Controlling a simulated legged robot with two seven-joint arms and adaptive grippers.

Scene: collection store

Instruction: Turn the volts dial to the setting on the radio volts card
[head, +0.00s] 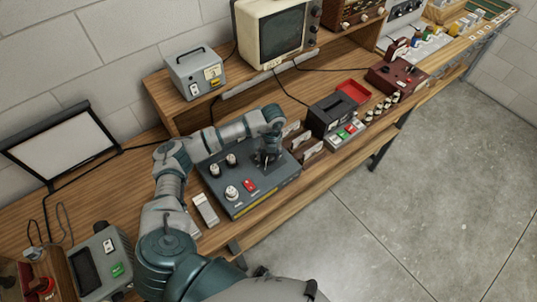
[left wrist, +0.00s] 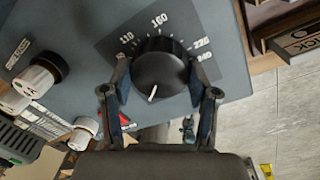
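The volts dial (left wrist: 162,72) is a round black knob in the left wrist view, on the dark grey panel (head: 243,190). Its white line points down and slightly left. My left gripper (head: 267,160) is over the dial's end of the panel. Its two fingers (left wrist: 160,88) stand on either side of the dial, very close to it; I cannot tell whether they press on it. Cards in wooden holders (head: 311,150) stand right of the panel, their writing unreadable in the head view. My right gripper is out of view.
The panel also has white-topped knobs (head: 231,192) and a red switch (head: 249,185). A grey meter box (head: 196,72) and an old television (head: 274,35) sit on the shelf. Open floor (head: 420,190) lies right.

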